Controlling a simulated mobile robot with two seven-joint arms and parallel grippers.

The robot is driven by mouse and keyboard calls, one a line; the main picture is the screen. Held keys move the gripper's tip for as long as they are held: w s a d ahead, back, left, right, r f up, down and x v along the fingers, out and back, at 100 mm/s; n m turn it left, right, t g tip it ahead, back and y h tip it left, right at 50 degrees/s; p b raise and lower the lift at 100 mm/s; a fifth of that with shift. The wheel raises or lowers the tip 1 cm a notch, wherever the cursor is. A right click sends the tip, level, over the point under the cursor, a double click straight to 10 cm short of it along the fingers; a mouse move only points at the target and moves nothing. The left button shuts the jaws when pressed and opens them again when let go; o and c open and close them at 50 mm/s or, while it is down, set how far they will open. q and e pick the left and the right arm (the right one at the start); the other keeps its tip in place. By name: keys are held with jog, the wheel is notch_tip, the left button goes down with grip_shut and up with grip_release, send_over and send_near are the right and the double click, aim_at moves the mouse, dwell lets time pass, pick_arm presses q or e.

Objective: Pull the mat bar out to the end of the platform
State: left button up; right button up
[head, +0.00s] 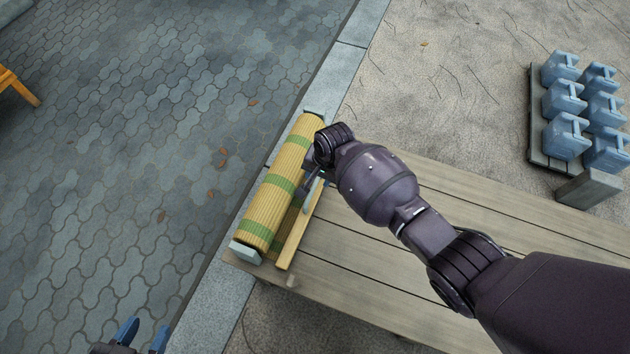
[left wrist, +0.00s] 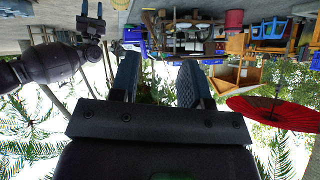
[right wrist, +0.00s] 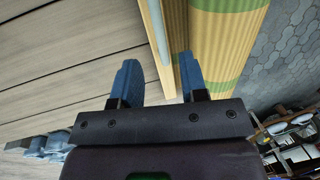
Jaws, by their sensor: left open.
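The rolled straw mat (head: 275,195), yellow with green bands, lies across the near-left end of the plank platform (head: 400,270). A pale wooden mat bar (head: 290,245) runs beside the roll, with a short strip of mat between them. My right gripper (head: 310,185) is over the middle of the bar. In the right wrist view my right gripper (right wrist: 157,75) is open, its blue fingers on either side of the bar (right wrist: 162,72), with one finger towards the roll (right wrist: 220,45). My left gripper (head: 143,334) is open and empty, low over the paving, away from the platform.
Grey end blocks (head: 245,250) sit at the roll's ends. Several blue jugs (head: 565,95) stand on a pallet beyond the platform, near a grey block (head: 588,187). The platform planks to the right of the bar look bare beneath my right arm.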

aim_at(314, 186)
jog(key=f, duration=0.1)
jog(key=f+b, duration=0.1)
jog(key=f, duration=0.1)
jog(key=f+b, duration=0.1)
jog(key=f, duration=0.1)
jog(key=shift+a, duration=0.35)
jog(key=shift+w+a+f+b, duration=0.15)
jog(key=shift+f+b, duration=0.15)
jog(key=shift+f, duration=0.25)
jog(key=shift+w+f, duration=0.1)
pick_arm(q)
jog(key=shift+a+f+n+t, duration=0.3)
jog(key=shift+n+t, duration=0.1)
jog(key=shift+t, duration=0.3)
jog(key=shift+r, duration=0.1)
pick_arm(e)
grip_shut()
